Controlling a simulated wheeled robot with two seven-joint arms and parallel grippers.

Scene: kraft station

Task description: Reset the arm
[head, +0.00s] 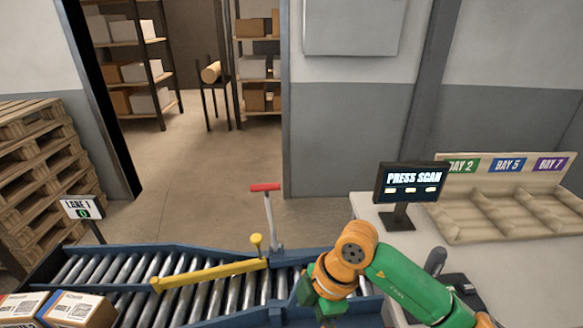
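A yellow diverter arm (205,273) lies slantwise across the roller conveyor (137,266), its right end near a yellow knob-topped post (257,245). A lever with a red crossbar handle (265,187) on a grey shaft stands upright behind the conveyor's far rail. My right arm, green and orange, comes in from the lower right. Its gripper (312,298) points down over the right part of the conveyor, to the right of the diverter arm and apart from the lever. The fingers are partly hidden, so I cannot tell their opening. My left gripper is not in view.
Cardboard boxes (77,310) sit on the conveyor at the lower left. A LANE 1 sign (82,208) stands behind it. On the white table (372,212) are a PRESS SCAN screen (409,182), a wooden bay tray (470,238) and a dark device (459,286). Pallets stand left.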

